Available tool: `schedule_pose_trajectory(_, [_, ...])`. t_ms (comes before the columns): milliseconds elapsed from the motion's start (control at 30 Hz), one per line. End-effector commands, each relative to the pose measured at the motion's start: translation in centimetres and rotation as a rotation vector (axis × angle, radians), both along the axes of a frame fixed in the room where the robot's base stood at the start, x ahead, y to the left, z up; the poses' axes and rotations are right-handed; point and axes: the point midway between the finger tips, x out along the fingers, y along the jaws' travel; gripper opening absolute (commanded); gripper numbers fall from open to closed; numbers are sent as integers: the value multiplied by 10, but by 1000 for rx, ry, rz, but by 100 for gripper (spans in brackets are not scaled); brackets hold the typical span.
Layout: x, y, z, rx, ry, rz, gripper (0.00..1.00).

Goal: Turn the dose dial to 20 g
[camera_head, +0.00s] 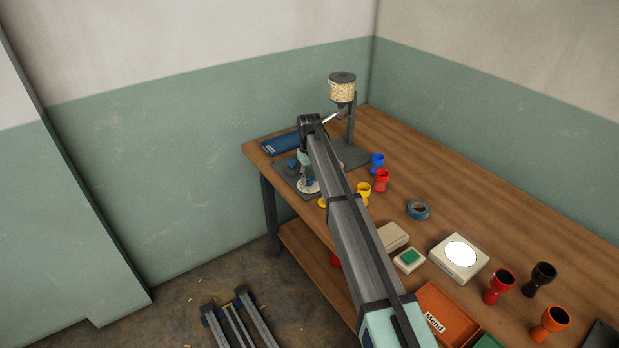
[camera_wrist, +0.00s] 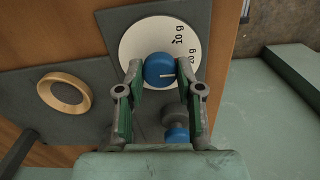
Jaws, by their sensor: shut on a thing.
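A "10 g" label is at the top of the face; a second label at the right, ending in "0 g", is partly hidden by a finger. My gripper (camera_wrist: 162,74) is shut on the knob, one finger on each side. In the head view the white dial face (camera_head: 308,187) shows small beneath my wrist, and my arm hides much around it.
A wooden ring (camera_wrist: 65,91) lies left of the dial on a grey plate. A blue-ended cylinder (camera_wrist: 177,136) shows between my fingers. A grain hopper (camera_head: 342,89) stands behind my wrist. Cups, boxes and a tape roll (camera_head: 418,210) stand along the table (camera_head: 470,200).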

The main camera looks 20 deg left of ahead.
Motion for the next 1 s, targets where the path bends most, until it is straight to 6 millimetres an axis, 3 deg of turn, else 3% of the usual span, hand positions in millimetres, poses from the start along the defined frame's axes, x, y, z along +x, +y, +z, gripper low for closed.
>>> schedule_pose_trajectory(300, [-1, 0, -1, -1, 2, 1, 1])
schedule_pose_trajectory(333, [-1, 0, -2, -1, 2, 0, 47])
schedule_pose_trajectory(367, [-1, 0, -2, -1, 2, 0, 57])
schedule_pose_trajectory(400, [-1, 0, -1, -1, 2, 0, 62])
schedule_pose_trajectory(767, [0, 0, 3, 0, 0, 0, 62])
schedule_pose_trajectory(1000, [0, 0, 31, 1, -1, 0, 62])
